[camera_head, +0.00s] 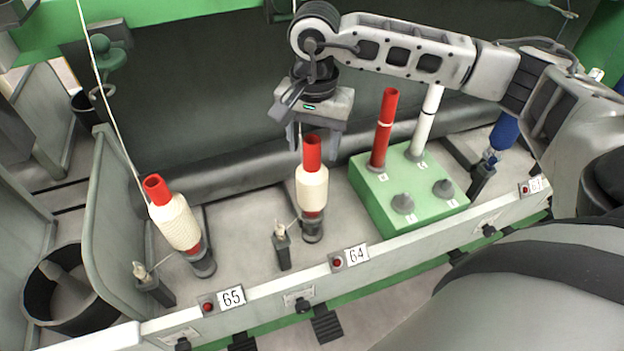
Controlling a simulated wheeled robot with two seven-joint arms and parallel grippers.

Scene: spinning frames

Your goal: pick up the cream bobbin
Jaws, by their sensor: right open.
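Two cream bobbins on red tubes stand on spindles. One cream bobbin (312,190) is upright at the station labelled 64. The other cream bobbin (174,222) leans to the left in the picture at the station labelled 65, with a thread running up from its top. My right gripper (314,142) points down at the station 64 bobbin, its open fingers around or just behind the red tube top; the exact depth I cannot tell. It holds nothing. My left gripper is not in view.
A green peg block (385,215) right of station 64 holds a red tube (383,130) and a white tube (427,120). A blue tube (503,132) stands farther right. A grey divider (112,215) and a dark round bin (72,290) are at left. A pale rail (270,300) runs along the front.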

